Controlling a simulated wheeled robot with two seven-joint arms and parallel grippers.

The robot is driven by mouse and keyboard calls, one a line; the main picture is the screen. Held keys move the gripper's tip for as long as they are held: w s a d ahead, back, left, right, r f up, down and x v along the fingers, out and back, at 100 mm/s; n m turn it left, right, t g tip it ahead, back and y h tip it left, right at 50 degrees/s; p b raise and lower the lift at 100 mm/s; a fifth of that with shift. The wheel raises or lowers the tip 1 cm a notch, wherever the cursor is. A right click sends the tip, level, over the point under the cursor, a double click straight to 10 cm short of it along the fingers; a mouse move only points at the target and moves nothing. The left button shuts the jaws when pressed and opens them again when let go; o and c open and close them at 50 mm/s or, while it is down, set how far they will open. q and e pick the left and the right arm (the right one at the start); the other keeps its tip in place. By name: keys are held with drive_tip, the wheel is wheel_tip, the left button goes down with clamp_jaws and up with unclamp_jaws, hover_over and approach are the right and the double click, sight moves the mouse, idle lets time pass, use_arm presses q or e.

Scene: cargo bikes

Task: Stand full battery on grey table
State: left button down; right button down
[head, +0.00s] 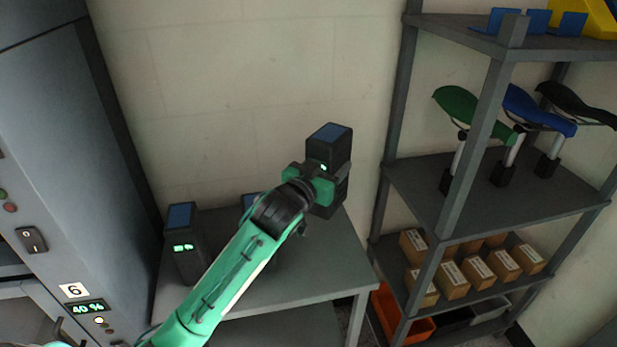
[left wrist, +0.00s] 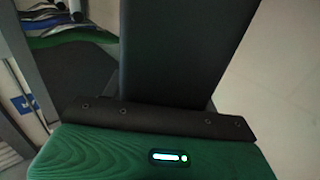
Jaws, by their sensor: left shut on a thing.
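My left gripper (head: 322,172) is shut on a dark battery (head: 330,145) with a blue top, held upright over the back right of the grey table (head: 310,272). I cannot tell how far its base is above the tabletop. The green light at the grip appears to be on my gripper. In the left wrist view, the held battery (left wrist: 185,50) rises as a dark block beyond the jaw edge. A second battery (head: 184,245) with green lights stands on the table's left side. A third battery (head: 250,199) is mostly hidden behind my arm. My right gripper is out of view.
A grey shelf rack (head: 480,190) stands right of the table, with bike saddles (head: 470,115) and cardboard boxes (head: 450,275). A grey cabinet (head: 60,150) showing "6" and "40 %" stands left. The table's front right is clear. A wall is behind.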

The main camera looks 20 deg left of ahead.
use_arm(q)
wheel_tip(320, 180, down, 16)
drive_tip(key=shift+r, duration=0.15)
idle(0.5)
drive_tip(key=shift+c, duration=2.1)
unclamp_jaws()
drive_tip(key=shift+s+f, duration=0.1)
drive_tip(key=shift+f, duration=0.15)
drive_tip(key=shift+s, duration=0.1)
drive_tip(key=s+a+b, duration=0.1)
drive_tip(key=s+a, duration=0.1)
drive_tip(key=s, duration=0.9)
drive_tip(key=shift+s+a, duration=0.15)
drive_tip(key=shift+s, duration=0.15)
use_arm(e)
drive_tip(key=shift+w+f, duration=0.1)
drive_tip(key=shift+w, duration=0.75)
